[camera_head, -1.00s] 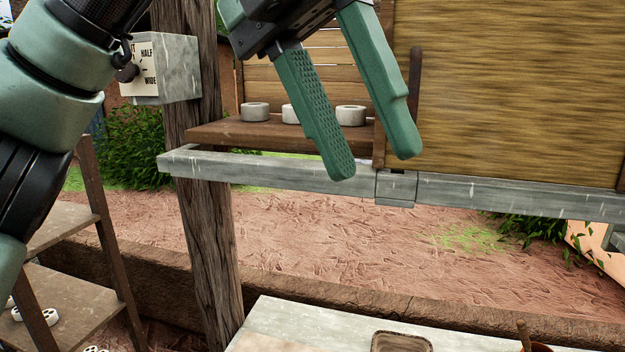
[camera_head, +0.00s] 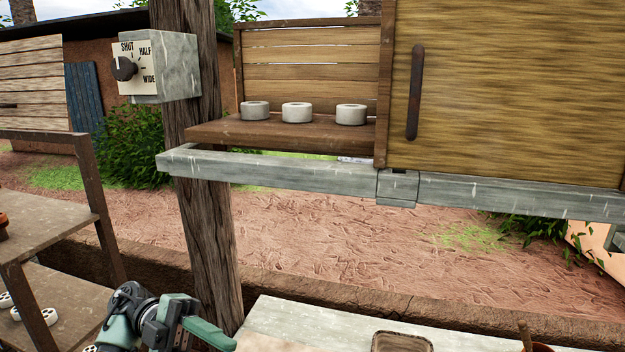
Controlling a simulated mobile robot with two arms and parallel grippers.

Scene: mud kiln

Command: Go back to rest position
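My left gripper (camera_head: 205,335) is low at the bottom left, in front of the wooden post's foot. One green finger shows clearly; the gap between the fingers cannot be made out, and no held object is visible. My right gripper is out of view. The sliding wooden panel (camera_head: 510,90) with its dark upright handle (camera_head: 414,92) covers the right of the shelf unit, and nothing touches it. Left of it, the shelf (camera_head: 285,135) is exposed and holds three white ring-like pieces (camera_head: 297,113).
A dial box (camera_head: 160,68) marked SHUT, HALF and WIDE is fixed to the post (camera_head: 207,230). A rack (camera_head: 55,215) with white pieces stands at left. A pale table (camera_head: 300,325) with a dark-rimmed tile (camera_head: 402,341) lies at the bottom. The space before the panel is clear.

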